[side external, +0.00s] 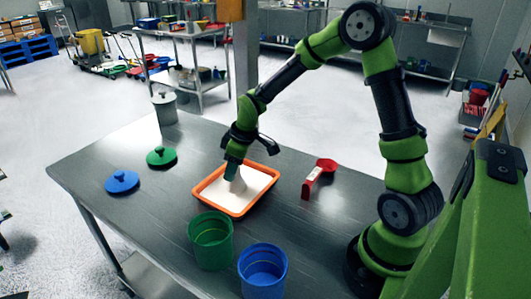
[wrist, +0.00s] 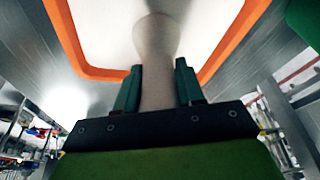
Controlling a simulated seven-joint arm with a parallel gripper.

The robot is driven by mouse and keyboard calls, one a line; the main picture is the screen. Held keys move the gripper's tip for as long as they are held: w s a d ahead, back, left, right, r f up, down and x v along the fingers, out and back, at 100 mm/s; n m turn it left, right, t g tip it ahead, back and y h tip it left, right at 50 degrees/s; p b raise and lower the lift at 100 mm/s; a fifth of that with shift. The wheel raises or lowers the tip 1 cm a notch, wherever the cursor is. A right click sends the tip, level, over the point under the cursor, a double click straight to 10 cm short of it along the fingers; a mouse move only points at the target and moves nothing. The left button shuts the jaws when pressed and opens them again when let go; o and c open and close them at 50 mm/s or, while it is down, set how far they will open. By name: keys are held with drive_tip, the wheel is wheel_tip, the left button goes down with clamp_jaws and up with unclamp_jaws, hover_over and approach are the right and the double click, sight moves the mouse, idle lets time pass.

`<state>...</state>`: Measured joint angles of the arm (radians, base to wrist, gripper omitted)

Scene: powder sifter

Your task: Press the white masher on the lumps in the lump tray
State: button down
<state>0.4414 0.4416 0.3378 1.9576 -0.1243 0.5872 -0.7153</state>
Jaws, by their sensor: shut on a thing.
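My gripper (side external: 233,168) is over the orange-rimmed lump tray (side external: 205,205), pointing down. It is shut on the pale white masher (side external: 238,186), whose lower end is down at the white contents of the tray. In the wrist view the masher (wrist: 155,60) stands between the two green fingers (wrist: 158,88) and widens at its far end, over the white inside the orange rim (wrist: 65,35). Separate lumps cannot be made out against the white. Whether the masher touches the tray floor is hard to tell.
A green bucket (side external: 211,243) and a blue bucket (side external: 262,272) stand close in front of the tray. A red scoop (side external: 318,178) lies to the right. Green (side external: 161,157) and blue (side external: 122,182) lids lie left, and a grey lidded container (side external: 165,108) stands at the back. The table between is clear.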

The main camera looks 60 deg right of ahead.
drive_tip(key=shift+r, duration=3.4)
